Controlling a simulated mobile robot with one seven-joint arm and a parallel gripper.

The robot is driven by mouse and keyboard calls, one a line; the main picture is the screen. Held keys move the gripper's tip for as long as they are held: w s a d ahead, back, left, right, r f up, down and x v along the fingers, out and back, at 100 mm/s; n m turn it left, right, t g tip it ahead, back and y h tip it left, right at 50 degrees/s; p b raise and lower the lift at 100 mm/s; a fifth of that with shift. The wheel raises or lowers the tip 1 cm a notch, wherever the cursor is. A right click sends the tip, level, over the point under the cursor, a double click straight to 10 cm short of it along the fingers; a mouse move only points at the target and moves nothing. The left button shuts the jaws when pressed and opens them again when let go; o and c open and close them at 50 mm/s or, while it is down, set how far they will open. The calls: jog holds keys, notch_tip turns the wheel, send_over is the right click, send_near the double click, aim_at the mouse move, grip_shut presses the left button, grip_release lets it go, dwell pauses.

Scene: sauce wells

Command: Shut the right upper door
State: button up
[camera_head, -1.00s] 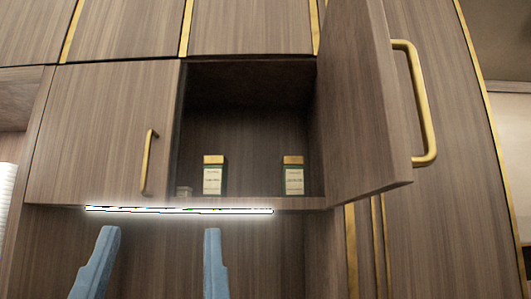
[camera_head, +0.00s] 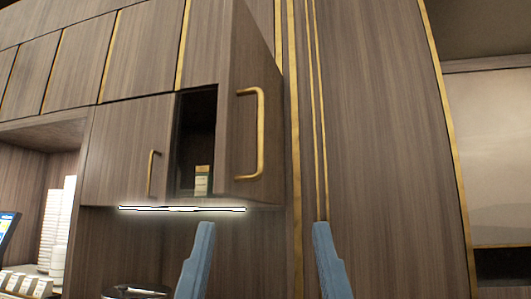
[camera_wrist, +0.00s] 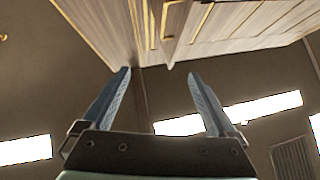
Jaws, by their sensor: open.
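The right upper door (camera_head: 272,120) is a brown wood-grain panel that stands open, swung outward from the upper cabinet. Its outer face shows, with a long brass handle (camera_head: 261,135) near its free edge. The door hides part of the dark cabinet opening (camera_head: 199,125) to its left. My gripper (camera_head: 263,226) is open and empty, its two blue fingers below the door in the head view, apart from it. The wrist view shows the open fingers (camera_wrist: 158,75) with cabinet fronts beyond them; I cannot tell there which panel is the door.
A small labelled bottle (camera_head: 202,180) stands inside the opening. The shut left upper door (camera_head: 125,150) adjoins it. A lit strip (camera_head: 182,209) runs below. A tall wood panel (camera_head: 380,150) rises at right. White stacks (camera_head: 57,230) stand in a niche at far left.

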jog(key=w+d+r+m+g+p, duration=0.1)
jog(key=w, duration=0.1)
jog(key=w+d+r+m+g+p, duration=0.1)
jog(key=w+d+m, duration=0.1)
jog(key=w, duration=0.1)
jog(key=w+d+r+m+g+p, duration=0.1)
jog(key=w+p, duration=0.1)
jog(key=shift+w+d+m+h, duration=0.25)
jog(key=shift+d+m+h, duration=0.15)
jog(key=c, duration=0.7)
jog(key=w+d+m+g+p, duration=0.1)
jog(key=w+d+r+m+g+y+p, duration=0.1)
jog(key=w+d+m, duration=0.1)
jog(key=w+d+r+m+g+p, duration=0.1)
jog(key=w+d+p, duration=0.1)
jog(key=shift+w+d+m+y, duration=0.1)
jog(key=shift+m+y, duration=0.2)
jog(key=c, duration=0.5)
jog(key=shift+w+d+r+m+g+y+p, duration=0.45)
jog(key=shift+w+d+m+g+y+p, duration=0.25)
jog(key=shift+g+y+p, duration=0.25)
grip_shut()
jog(key=w+a+r+m+g+y+p, duration=0.2)
jog(key=w+a+y+p, duration=0.3)
jog(key=a+p, duration=0.4)
jog(key=shift+w+a+r+g+y+p, duration=0.2)
jog(key=shift+w+r+g+y+p, duration=0.2)
jog(key=shift+g+y, duration=0.35)
